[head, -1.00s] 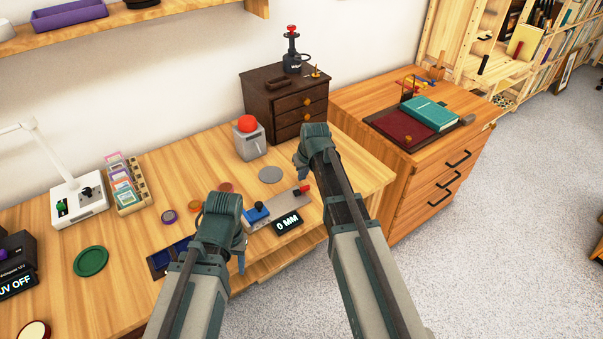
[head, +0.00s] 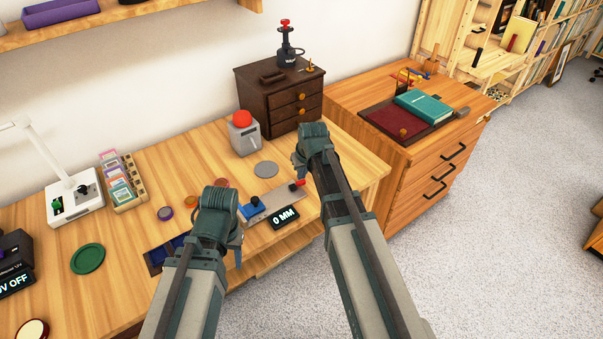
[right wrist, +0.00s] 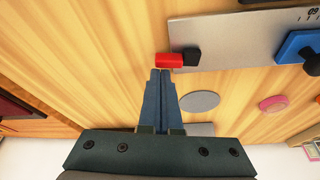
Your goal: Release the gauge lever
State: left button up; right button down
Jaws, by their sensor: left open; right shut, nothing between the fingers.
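The gauge is a grey metal plate (head: 273,203) on the table, with a blue slider (head: 253,209) at its left and a red lever (head: 297,185) with a black base at its right end. A small display (head: 285,217) in front reads "0 MM". My right gripper (right wrist: 160,71) is shut and empty; in the right wrist view its tips appear right beside the red lever (right wrist: 169,60). I cannot tell whether they touch. My left gripper (head: 238,256) is open at the table's front edge, left of the gauge, partly hidden by its own wrist.
A grey box with a red button (head: 242,119) and a grey disc (head: 265,169) stand behind the gauge. A dark drawer chest (head: 280,98) is at the back. A card rack (head: 123,187) and green disc (head: 88,258) lie to the left. Bare wood lies right of the gauge.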

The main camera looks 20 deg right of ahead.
jog(key=shift+s+m+h, duration=0.25)
jog(key=shift+m+h, duration=0.05)
jog(key=shift+m, duration=0.5)
jog(key=m, duration=0.1)
jog(key=s+m+h, duration=0.1)
jog(key=m, duration=0.2)
jog(key=shift+s+d+m, duration=0.1)
jog(key=shift+s+m, duration=0.15)
jog(key=shift+m, duration=0.05)
jog(key=m, duration=0.1)
jog(key=m+h, duration=0.1)
jog(key=shift+s+m+g, duration=0.3)
jog(key=shift+s+g, duration=0.1)
jog(key=m, duration=0.1)
jog(key=s+m+g, duration=0.1)
jog(key=m, duration=0.1)
jog(key=a+m+h, duration=0.1)
jog(key=m, duration=0.1)
jog(key=shift+s, duration=0.25)
jog(key=shift+w, duration=0.15)
jog(key=shift+w+a, duration=0.4)
jog(key=shift+w, duration=0.15)
jog(key=shift+d, duration=0.1)
